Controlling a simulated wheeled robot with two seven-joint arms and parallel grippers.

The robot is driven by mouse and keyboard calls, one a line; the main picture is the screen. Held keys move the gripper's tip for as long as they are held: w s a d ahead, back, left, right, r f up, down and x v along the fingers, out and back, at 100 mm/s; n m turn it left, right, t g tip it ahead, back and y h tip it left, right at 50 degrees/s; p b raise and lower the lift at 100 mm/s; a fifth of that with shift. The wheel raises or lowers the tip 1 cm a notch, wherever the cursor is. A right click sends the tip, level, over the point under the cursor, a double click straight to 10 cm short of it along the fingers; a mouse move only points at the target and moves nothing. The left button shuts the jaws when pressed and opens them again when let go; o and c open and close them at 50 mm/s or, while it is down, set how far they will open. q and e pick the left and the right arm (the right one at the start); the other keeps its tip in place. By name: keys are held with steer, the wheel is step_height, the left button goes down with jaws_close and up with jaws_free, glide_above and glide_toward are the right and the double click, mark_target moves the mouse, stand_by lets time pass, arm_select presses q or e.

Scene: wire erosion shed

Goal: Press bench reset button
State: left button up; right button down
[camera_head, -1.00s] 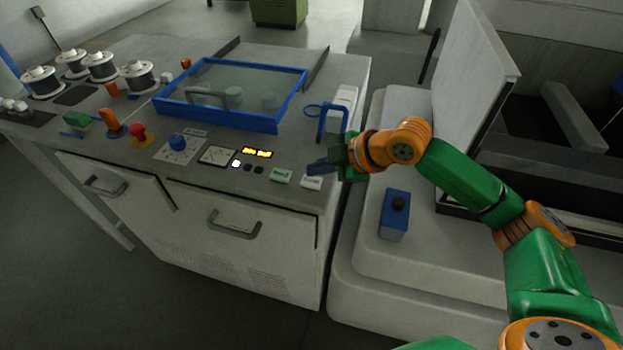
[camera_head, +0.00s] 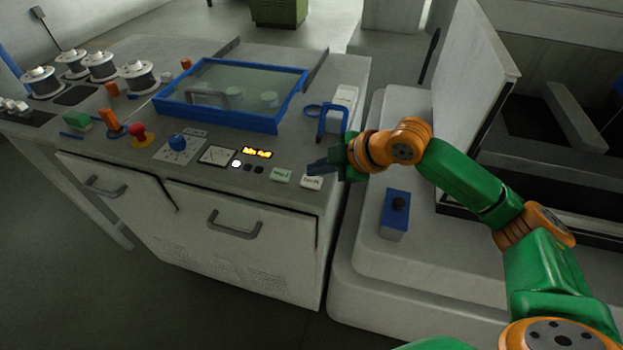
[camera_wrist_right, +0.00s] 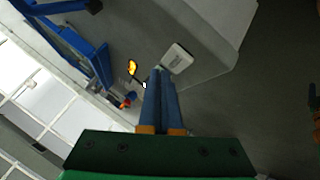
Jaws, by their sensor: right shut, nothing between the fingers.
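The bench panel carries a small round white button (camera_head: 236,164) with two small dark buttons (camera_head: 252,168) beside it, below a lit orange display (camera_head: 257,152). A red mushroom button (camera_head: 139,133) on a yellow base stands further left. I cannot tell by a label which is the reset button. My right gripper (camera_head: 318,165) is shut and empty, over the bench's right front, to the right of the small buttons. In the right wrist view its fingers (camera_wrist_right: 159,82) point toward the bench, and a white labelled block (camera_wrist_right: 177,58) shows near their tips. My left gripper is not in view.
A blue-framed glass lid (camera_head: 276,124) and a blue clamp-like frame (camera_head: 331,121) stand behind the panel. A blue box (camera_head: 395,212) sits on the machine ledge to the right, below my right arm.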

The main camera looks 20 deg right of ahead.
mark_target(317, 182)
steer(key=shift+f, duration=0.45)
steer(key=shift+f, duration=0.4)
stand_by(0.6)
steer(key=shift+r+p, duration=0.85)
steer(key=shift+p, duration=0.25)
step_height(317, 182, up, 5)
steer(key=p, duration=0.6)
steer(key=shift+r, duration=0.15)
